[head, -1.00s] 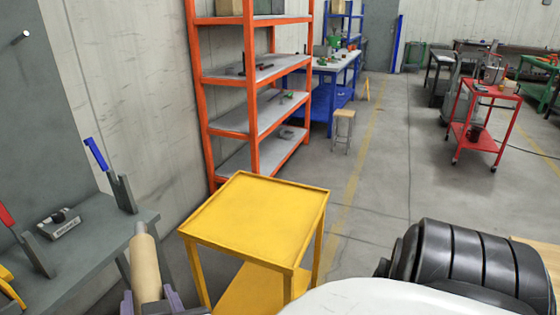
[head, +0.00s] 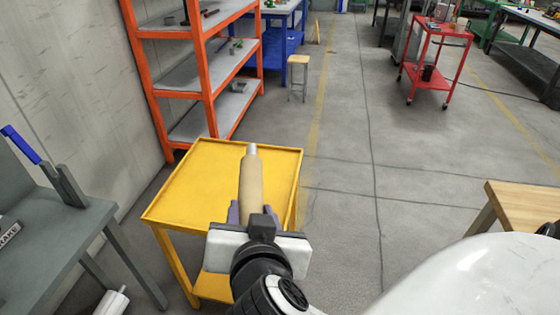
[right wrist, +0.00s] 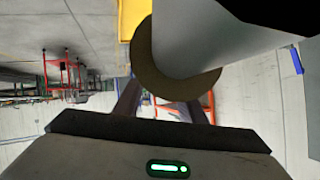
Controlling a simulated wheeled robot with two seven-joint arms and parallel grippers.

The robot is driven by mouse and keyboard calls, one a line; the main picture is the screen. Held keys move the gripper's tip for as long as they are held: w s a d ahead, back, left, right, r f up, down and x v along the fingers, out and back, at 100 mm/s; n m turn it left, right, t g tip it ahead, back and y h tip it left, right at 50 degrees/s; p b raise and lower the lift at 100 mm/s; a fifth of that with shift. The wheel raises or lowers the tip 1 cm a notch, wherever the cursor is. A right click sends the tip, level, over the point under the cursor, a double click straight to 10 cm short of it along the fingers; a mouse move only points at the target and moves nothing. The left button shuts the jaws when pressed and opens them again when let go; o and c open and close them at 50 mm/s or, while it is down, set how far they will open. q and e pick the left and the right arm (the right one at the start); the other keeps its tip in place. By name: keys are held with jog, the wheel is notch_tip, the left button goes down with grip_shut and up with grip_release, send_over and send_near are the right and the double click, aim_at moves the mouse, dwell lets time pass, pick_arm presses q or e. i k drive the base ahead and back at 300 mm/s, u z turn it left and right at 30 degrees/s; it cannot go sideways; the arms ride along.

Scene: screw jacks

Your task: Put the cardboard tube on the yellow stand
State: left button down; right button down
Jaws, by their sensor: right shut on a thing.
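The cardboard tube (head: 252,182) is tan, with a pale grey piece sticking out of its far end. My right gripper (head: 252,212) is shut on its near part. In the head view the tube overlaps the top of the yellow stand (head: 195,188); I cannot tell its height above the top. The right wrist view shows the tube's brown round edge (right wrist: 143,60) around a grey cylinder close to the camera, with a strip of the yellow stand (right wrist: 133,15) behind. The stand's visible top is empty. My left gripper is not in view.
A grey bench (head: 50,240) with a blue-handled tool (head: 22,145) stands at the left. An orange shelf rack (head: 205,80) stands behind the stand. A wooden-topped table (head: 525,203) is at the right. The floor right of the stand is clear.

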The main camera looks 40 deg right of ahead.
aim_at(225, 182)
jog(key=z, duration=0.3)
jog(key=i, duration=0.95)
jog(key=u, duration=0.25)
